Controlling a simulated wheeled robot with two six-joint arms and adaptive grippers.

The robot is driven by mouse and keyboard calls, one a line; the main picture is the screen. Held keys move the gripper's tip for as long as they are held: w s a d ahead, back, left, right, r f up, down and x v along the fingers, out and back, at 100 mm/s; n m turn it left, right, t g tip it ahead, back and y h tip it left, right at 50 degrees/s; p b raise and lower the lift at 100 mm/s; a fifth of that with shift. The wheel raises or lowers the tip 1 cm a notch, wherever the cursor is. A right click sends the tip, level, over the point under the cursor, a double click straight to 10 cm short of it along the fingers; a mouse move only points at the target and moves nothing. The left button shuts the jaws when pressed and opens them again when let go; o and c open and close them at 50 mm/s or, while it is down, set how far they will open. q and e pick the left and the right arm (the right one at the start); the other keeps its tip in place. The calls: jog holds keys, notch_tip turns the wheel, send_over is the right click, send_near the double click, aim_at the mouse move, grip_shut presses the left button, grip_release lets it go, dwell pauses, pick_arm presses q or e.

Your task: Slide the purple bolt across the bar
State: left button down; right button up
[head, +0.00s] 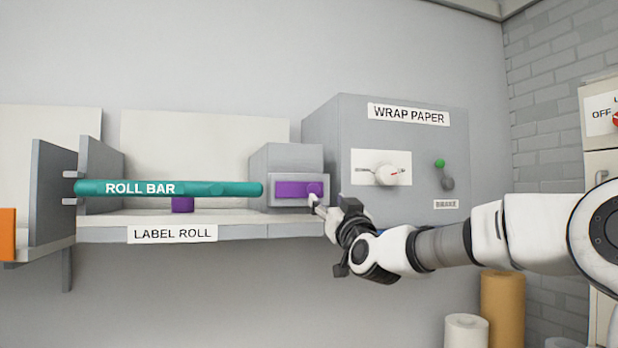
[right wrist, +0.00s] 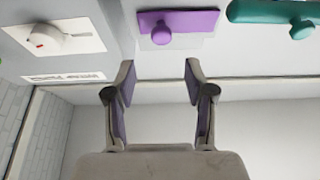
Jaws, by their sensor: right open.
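The purple bolt (head: 296,190) is a flat plate with a round knob at its right end, on a grey block (head: 287,162) at the right end of the shelf. The teal bar (head: 225,189), marked ROLL BAR, runs level to the left of it; its right end stops just short of the bolt. My right gripper (head: 318,206) is just below and right of the bolt's knob. In the right wrist view my right gripper (right wrist: 159,76) is open and empty, and the purple bolt (right wrist: 190,23) with its knob lies beyond the fingertips, apart from them. My left gripper is out of view.
A grey WRAP PAPER box (head: 405,130) with a dial (head: 386,174) and a green-tipped lever (head: 443,172) stands right of the bolt. A purple piece (head: 182,204) sits under the bar on the shelf (head: 100,233). Paper rolls (head: 501,305) stand below right.

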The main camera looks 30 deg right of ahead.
aim_at(315, 189)
jog(key=x, duration=0.8)
jog(key=shift+w+a+f+p, duration=0.1)
jog(key=shift+a+f+p, duration=0.1)
jog(key=shift+a+p, duration=0.1)
jog(key=shift+w+d, duration=0.15)
jog(key=shift+d, duration=0.15)
